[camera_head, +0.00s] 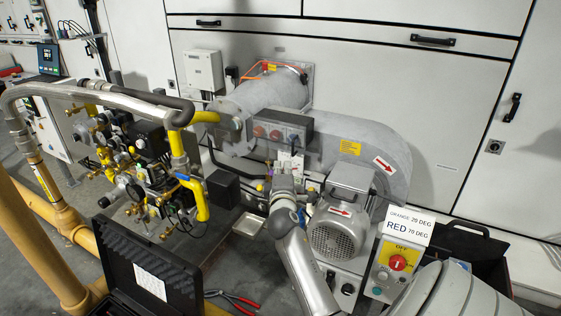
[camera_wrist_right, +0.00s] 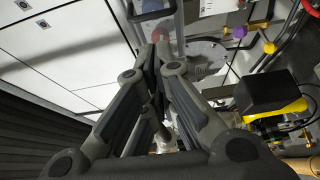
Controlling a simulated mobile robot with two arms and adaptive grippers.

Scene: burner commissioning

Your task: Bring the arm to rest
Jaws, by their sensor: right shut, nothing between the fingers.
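My right arm reaches up from the bottom of the head view, over the floor in front of the burner. My right gripper (camera_head: 286,165) is at its far end, close in front of the burner housing, below the grey box with red switches (camera_head: 280,128). In the right wrist view the two fingers (camera_wrist_right: 157,55) are together with nothing between them. The fingertips appear near the burner's front; I cannot tell whether they touch anything. My left gripper is not in view.
The burner motor (camera_head: 338,228) stands just right of my right arm. A control box with a red knob (camera_head: 398,262) stands further right. Yellow gas pipework (camera_head: 182,160) with valves is on the left. An open black case (camera_head: 117,263) and red pliers (camera_head: 240,302) lie in front.

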